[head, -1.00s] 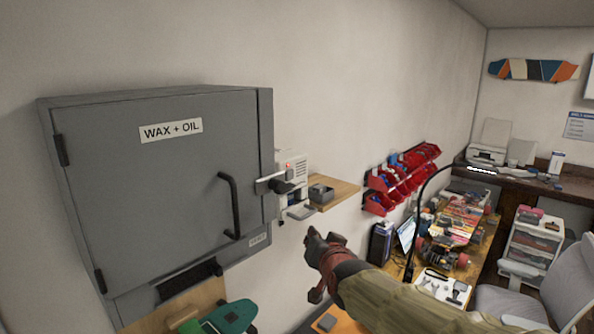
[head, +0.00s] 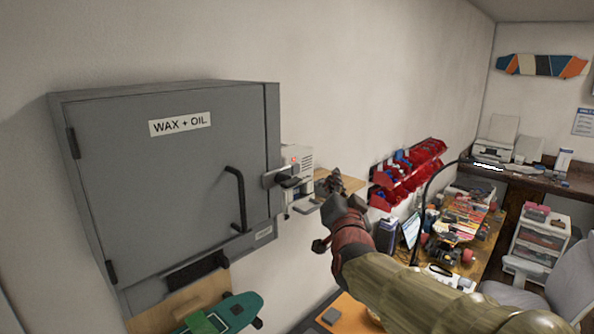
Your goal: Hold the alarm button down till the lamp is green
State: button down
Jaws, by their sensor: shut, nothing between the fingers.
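The white alarm box (head: 303,160) is on the wall just right of the grey cabinet. A small red mark, which looks like its lamp (head: 295,161), glows near the top; I see no green. The alarm button cannot be made out. My gripper (head: 334,178) is shut and empty, raised to the right of the box in front of the small wooden shelf (head: 351,184). It appears apart from the box, though the depth gap is hard to judge. It hides part of the shelf.
The grey "WAX + OIL" cabinet (head: 178,190) has a black handle (head: 238,200) and a latch (head: 285,178) sticking out beside the box. Red wall bins (head: 408,175) hang to the right. A cluttered workbench (head: 468,225) and a grey chair (head: 560,275) stand further right.

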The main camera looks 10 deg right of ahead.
aim_at(295, 170)
jog(key=w+a+p, duration=0.3)
jog(key=w+a, duration=0.2)
jog(key=w, duration=0.2)
dwell(1.6)
jog(key=shift+w+a, duration=0.2)
jog(key=shift+w, duration=0.1)
jog(key=shift+w+a, duration=0.3)
jog(key=shift+w, duration=0.05)
dwell(0.9)
jog(key=shift+s+d+b, duration=0.15)
jog(key=shift+b, duration=0.25)
dwell(1.6)
jog(key=shift+s+d+b, duration=0.4)
jog(key=shift+s+b, duration=0.15)
jog(key=shift+s, duration=0.05)
